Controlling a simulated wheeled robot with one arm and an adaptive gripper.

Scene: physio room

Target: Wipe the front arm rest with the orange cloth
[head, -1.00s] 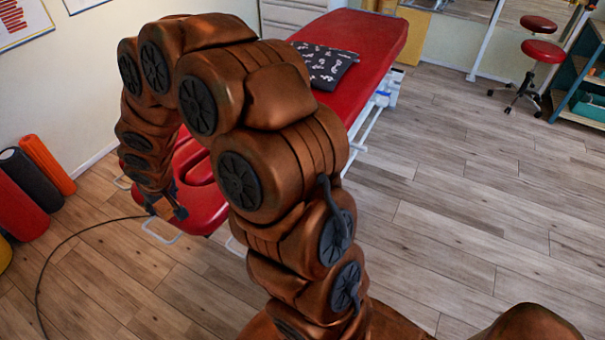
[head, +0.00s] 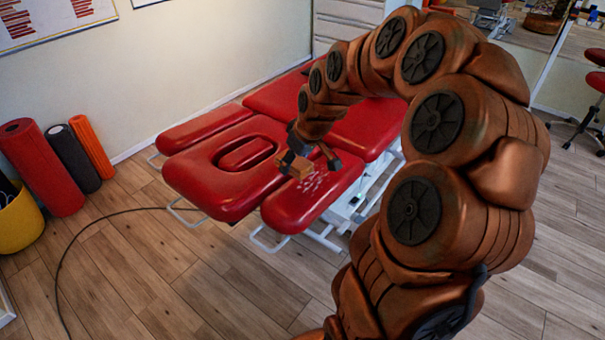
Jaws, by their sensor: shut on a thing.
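The red padded front arm rest (head: 294,212) juts from the near side of the treatment table, low in the middle of the head view. Whitish specks (head: 314,183) are scattered on its upper surface. My gripper (head: 308,160) is over the inner part of this arm rest, pointing down. It is shut on a small orange-brown folded piece, the orange cloth (head: 294,165), which sits at or just above the pad beside the specks. I cannot tell whether it touches the pad. My arm hides part of the table behind.
The red headrest (head: 215,185) with its oval opening and the far arm rest (head: 203,128) lie to the left. Red and orange foam rollers (head: 92,147) and a yellow bin (head: 20,220) stand by the wall. A dark cable (head: 75,245) crosses the otherwise clear wooden floor.

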